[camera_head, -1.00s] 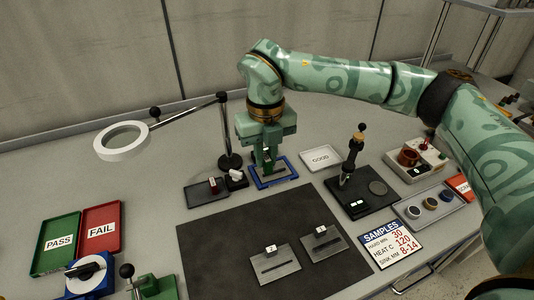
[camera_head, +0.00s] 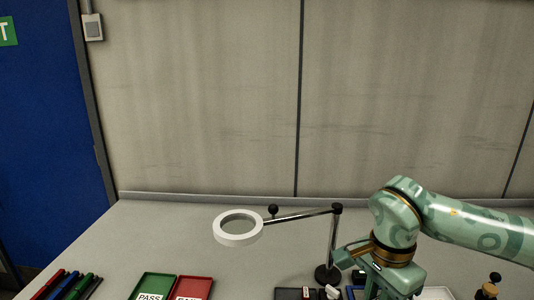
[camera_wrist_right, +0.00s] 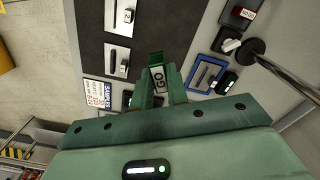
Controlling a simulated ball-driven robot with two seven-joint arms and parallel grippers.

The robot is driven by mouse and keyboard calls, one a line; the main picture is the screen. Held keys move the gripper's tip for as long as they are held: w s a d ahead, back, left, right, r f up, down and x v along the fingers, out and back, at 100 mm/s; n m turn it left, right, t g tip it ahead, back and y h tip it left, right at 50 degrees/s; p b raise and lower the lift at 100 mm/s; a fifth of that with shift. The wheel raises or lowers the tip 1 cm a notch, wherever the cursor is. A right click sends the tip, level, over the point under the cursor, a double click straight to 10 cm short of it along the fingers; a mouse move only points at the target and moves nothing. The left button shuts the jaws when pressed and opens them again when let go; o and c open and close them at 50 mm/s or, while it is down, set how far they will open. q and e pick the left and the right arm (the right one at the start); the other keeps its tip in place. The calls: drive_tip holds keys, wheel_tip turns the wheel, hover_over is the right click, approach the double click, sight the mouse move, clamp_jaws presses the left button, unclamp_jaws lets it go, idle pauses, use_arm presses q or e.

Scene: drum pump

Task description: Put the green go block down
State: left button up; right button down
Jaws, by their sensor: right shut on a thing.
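The green go block (camera_wrist_right: 158,79), with a white label reading GO, is between the fingers of my right gripper (camera_wrist_right: 160,88) in the right wrist view. The gripper is shut on it and holds it above the bench. The blue-framed tray (camera_wrist_right: 206,75) lies below, to the right of the block in that view. In the head view my right gripper (camera_head: 381,290) is at the bottom edge, right of the lamp stand, and the block cannot be made out there. My left gripper is not in view.
A ring magnifier (camera_head: 239,228) on a stand (camera_head: 329,270) rises close to my right gripper. A dark mat (camera_wrist_right: 155,32) with two grey plates lies left in the wrist view. Green PASS (camera_head: 153,286) and red FAIL (camera_head: 194,287) trays and several pens (camera_head: 70,286) are front left.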

drive_tip(key=s+d+f+n, duration=0.1)
drive_tip(key=s+f+n, duration=0.3)
drive_tip(key=s+n, duration=0.5)
drive_tip(key=n, duration=0.4)
drive_tip(key=shift+f, duration=0.1)
